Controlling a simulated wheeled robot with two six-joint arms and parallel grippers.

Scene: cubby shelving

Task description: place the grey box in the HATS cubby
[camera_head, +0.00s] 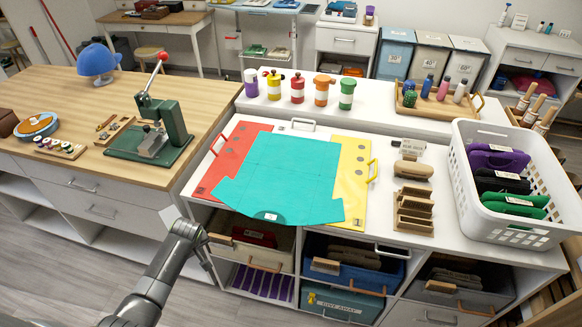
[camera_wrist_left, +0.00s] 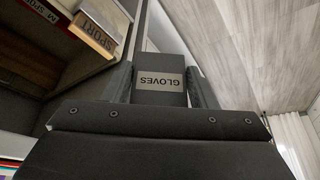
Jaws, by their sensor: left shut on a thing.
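My left gripper (camera_wrist_left: 160,72) is shut on a dark grey box (camera_wrist_left: 160,97) in the left wrist view. The box sits between the two fingers and carries a pale label reading GLOVES, upside down in the picture. In the head view my left arm reaches in from the bottom left to the front of the white cubby unit (camera_head: 412,240); the held box cannot be made out there. I cannot read a HATS label in either view. My right gripper is not in view.
In the wrist view, an open cubby (camera_wrist_left: 28,65) and a wooden tag reading SPORT (camera_wrist_left: 95,35) are at left; floor is at right. In the head view, the cubbies hold a blue bin (camera_head: 350,277) and a teal GIVE AWAY box (camera_head: 340,304). A white basket (camera_head: 462,185) stands on top.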

